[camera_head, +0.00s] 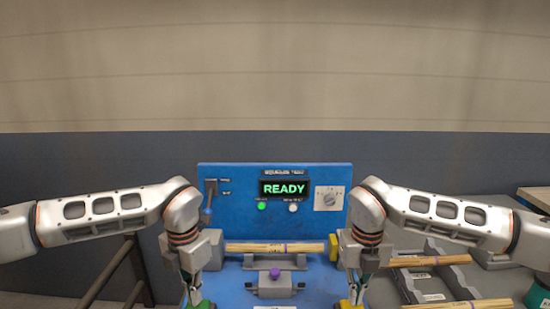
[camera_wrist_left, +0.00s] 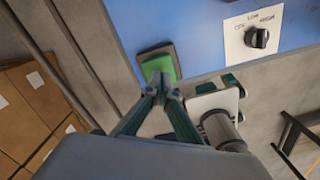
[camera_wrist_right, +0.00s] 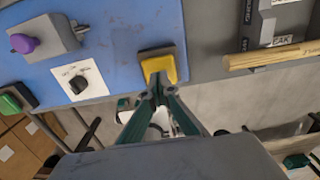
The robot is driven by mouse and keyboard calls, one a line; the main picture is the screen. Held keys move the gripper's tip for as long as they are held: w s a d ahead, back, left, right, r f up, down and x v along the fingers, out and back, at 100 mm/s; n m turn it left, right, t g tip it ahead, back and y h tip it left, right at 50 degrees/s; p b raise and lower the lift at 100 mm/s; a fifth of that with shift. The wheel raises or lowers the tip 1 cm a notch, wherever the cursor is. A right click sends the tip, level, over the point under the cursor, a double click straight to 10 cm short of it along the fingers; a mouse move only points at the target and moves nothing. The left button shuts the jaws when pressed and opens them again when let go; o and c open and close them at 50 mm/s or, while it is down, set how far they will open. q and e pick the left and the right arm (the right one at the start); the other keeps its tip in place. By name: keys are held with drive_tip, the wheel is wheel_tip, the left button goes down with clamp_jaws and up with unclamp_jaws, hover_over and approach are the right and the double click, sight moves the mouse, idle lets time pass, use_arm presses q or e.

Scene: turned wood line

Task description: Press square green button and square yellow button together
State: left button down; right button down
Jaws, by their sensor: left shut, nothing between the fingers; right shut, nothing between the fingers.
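The square green button (camera_wrist_left: 158,66) sits in a dark frame at the blue panel's edge. It also shows at the bottom of the head view (camera_head: 203,304). My left gripper (camera_wrist_left: 161,88) is shut and empty, its tips over the button's near edge. The square yellow button (camera_wrist_right: 158,66) sits in a dark frame on the blue panel, and in the head view it is at the bottom edge (camera_head: 350,304). My right gripper (camera_wrist_right: 158,88) is shut and empty, its tips over that button's near edge. I cannot tell whether either gripper touches its button.
A blue upright panel has a display (camera_head: 284,188) reading READY, a lit green lamp (camera_head: 261,206), a white lamp (camera_head: 293,207) and a dial (camera_head: 330,199). A wooden rod (camera_head: 275,248) lies behind a purple button (camera_head: 275,273), between my grippers. Grey trays (camera_head: 432,260) stand at right.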

sight(197, 308)
drive_tip(key=shift+f, duration=1.05)
idle(0.4)
use_arm(q)
drive_tip(key=shift+f, duration=1.25)
use_arm(e)
drive_tip(key=shift+f, duration=0.2)
use_arm(q)
drive_tip(key=shift+f, duration=0.15)
use_arm(e)
drive_tip(key=shift+f, duration=0.15)
